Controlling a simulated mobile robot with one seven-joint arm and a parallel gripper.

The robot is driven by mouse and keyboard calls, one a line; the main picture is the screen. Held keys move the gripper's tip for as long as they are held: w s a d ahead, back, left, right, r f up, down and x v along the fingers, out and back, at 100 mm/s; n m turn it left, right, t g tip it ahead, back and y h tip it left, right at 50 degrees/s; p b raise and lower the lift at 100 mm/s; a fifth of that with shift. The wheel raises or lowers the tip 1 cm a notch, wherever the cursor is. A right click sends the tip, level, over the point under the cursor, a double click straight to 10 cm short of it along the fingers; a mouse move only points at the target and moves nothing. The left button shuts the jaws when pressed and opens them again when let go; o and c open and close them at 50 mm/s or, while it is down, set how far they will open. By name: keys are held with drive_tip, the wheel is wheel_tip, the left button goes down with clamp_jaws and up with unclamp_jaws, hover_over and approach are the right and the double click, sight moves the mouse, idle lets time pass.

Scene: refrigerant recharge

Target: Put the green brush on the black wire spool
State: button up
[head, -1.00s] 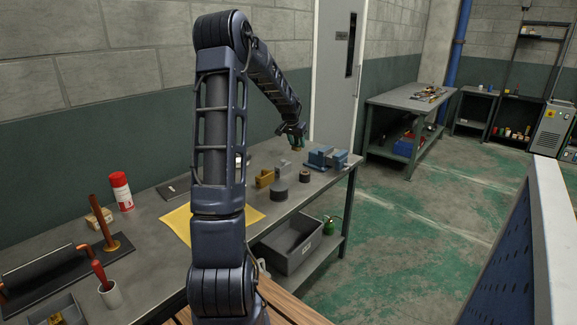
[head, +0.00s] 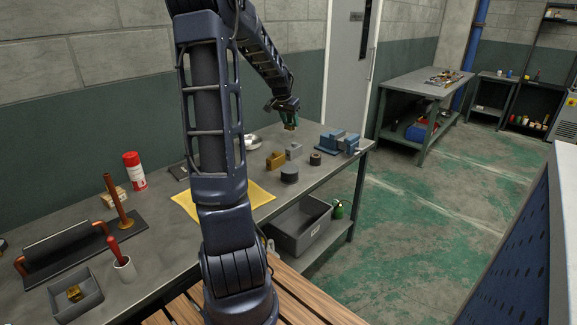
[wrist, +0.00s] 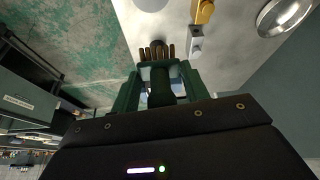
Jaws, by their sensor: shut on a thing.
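My gripper (head: 287,111) is shut on the green brush (head: 290,123) and holds it above the far part of the workbench. In the wrist view the gripper (wrist: 158,72) has the brush's dark handle between its green fingers, with the brown bristles (wrist: 152,54) pointing away from the palm. The black wire spool (head: 315,159), a small dark cylinder with a brownish top, stands on the bench, right of and below the brush in the head view. In the wrist view a dark round thing, probably the spool (wrist: 157,43), shows just past the bristles, partly hidden by them. The brush appears apart from it.
A wider dark grey cylinder (head: 289,174), an ochre block (head: 276,160), a grey block (head: 294,151) and a blue vise (head: 338,142) stand close around the spool. A metal bowl (wrist: 284,14) lies farther off. A yellow sheet (head: 258,195) covers bench nearer me.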

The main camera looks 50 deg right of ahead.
wheel_tip(320, 180, down, 19)
drive_tip(key=shift+r, duration=0.1)
idle(0.5)
drive_tip(key=o, duration=1)
drive_tip(key=shift+f, duration=0.2)
drive_tip(key=v, duration=1.2)
drive_tip(key=shift+r, duration=0.2)
drive_tip(key=w+a+r+n+t+y, duration=0.15)
drive_tip(key=a+r, duration=0.25)
drive_tip(key=a, duration=0.5)
drive_tip(key=w+a+r+n+t, duration=0.1)
drive_tip(key=w+a+r+n, duration=0.15)
drive_tip(key=a, duration=0.65)
drive_tip(key=w+a+r+n+t+y, duration=0.1)
drive_tip(key=a+r+n, duration=0.25)
drive_tip(key=a, duration=0.55)
drive_tip(key=s+a+r+n, duration=0.1)
drive_tip(key=s+a+n, duration=0.2)
drive_tip(key=a, duration=0.5)
drive_tip(key=s+a+r+n+y, duration=0.1)
drive_tip(key=s+a+r+n, duration=0.1)
drive_tip(key=s+a, duration=0.4)
drive_tip(key=s+a+r+n+y, duration=0.1)
drive_tip(key=s+a+n, duration=0.3)
drive_tip(key=a, duration=0.6)
drive_tip(key=shift+s+a+r, duration=0.25)
drive_tip(key=shift+s+r, duration=0.45)
drive_tip(key=shift+s, duration=0.05)
